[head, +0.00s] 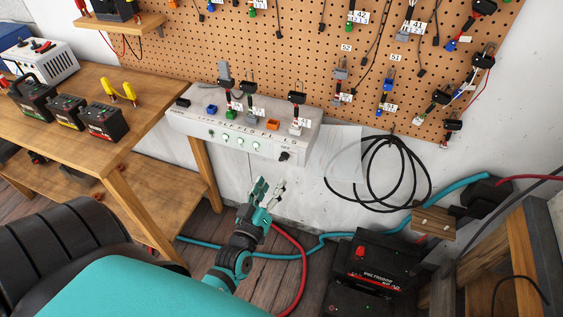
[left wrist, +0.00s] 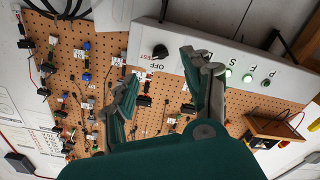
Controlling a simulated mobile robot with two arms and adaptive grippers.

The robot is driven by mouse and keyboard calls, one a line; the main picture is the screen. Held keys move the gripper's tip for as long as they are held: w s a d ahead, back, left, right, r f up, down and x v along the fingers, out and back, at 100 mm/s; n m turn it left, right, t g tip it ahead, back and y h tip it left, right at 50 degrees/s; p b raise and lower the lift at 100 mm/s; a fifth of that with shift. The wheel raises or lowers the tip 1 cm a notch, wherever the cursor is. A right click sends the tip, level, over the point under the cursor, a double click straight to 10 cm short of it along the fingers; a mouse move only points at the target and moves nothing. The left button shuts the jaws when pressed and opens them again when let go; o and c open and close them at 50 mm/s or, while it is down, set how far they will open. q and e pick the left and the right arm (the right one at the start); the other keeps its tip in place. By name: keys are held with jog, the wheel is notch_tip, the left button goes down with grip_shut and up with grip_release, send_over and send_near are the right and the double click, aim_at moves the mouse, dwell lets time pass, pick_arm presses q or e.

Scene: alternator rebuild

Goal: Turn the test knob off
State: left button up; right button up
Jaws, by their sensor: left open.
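The test knob (head: 285,156) is a small black knob at the lower right of the white test panel's front (head: 190,125). In the left wrist view, the knob (left wrist: 159,50) shows between my fingertips, close to the words OFF and TEST. Which way it points is too small to tell. My left gripper (head: 270,187) is open and empty, below and slightly left of the knob in the head view, apart from it. Its two fingers (left wrist: 159,68) are spread toward the panel in the left wrist view. My right gripper is not in view.
Green lights (head: 241,143) glow left of the knob. A pegboard (head: 290,50) with hanging connectors is above. A wooden bench (head: 130,165) with batteries stands left. Coiled black cable (head: 385,190) hangs right. A black battery (head: 385,262) and hoses are below.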

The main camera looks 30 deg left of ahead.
aim_at(284, 157)
pick_arm(q)
jog(key=x, duration=0.8)
jog(key=shift+w+p, duration=0.15)
jog(key=shift+p, duration=0.2)
grip_shut()
